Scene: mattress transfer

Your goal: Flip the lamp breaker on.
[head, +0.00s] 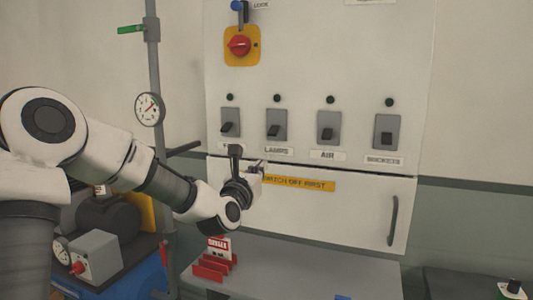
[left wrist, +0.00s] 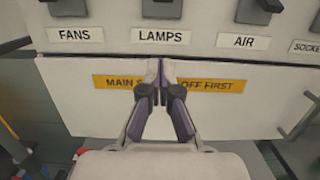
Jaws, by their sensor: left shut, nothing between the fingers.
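The lamp breaker (head: 276,124) is a grey plate with a dark lever, above the LAMPS label (head: 276,150), second from left in the breaker row. Its lever seems to point down; the small round lamp above it (head: 277,98) looks dark green. In the left wrist view only the lower part of the lamp breaker (left wrist: 162,9) shows, above its label. My left gripper (head: 262,167) is shut and empty, below the LAMPS label, in front of the yellow strip (head: 305,183). In the left wrist view the closed fingertips (left wrist: 160,68) cover the strip's middle. My right gripper is not in view.
The fans breaker (head: 230,121) is to the left, the air breaker (head: 329,127) and sockets breaker (head: 387,131) to the right. A red rotary switch (head: 239,45) on yellow is above. A door handle (head: 392,220) sticks out below right. Red tags (head: 214,265) stand below.

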